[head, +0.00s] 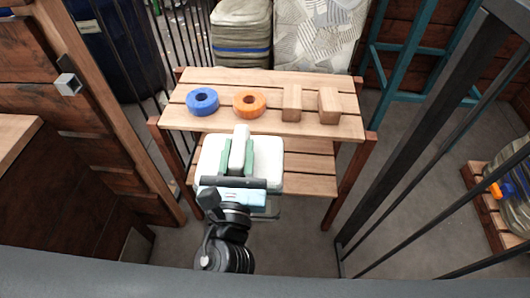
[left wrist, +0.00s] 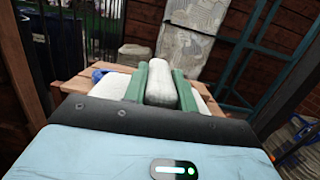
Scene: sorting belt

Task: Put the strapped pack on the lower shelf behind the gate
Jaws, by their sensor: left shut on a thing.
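The strapped pack (head: 268,166) is a white, rounded block with a raised white strap or grip on top. My left gripper (head: 238,153) is shut on that raised part with its green fingers, one on each side. The left wrist view shows the same hold on the pack (left wrist: 162,88). The pack is in front of the wooden rack and covers part of the lower shelf (head: 310,178). I cannot tell whether it touches the shelf. The dark barred gate (head: 425,135) stands at the right. My right gripper is not in view.
A wooden wall (head: 95,110) with a metal latch block (head: 68,85) stands left. The lower shelf's right part looks bare.

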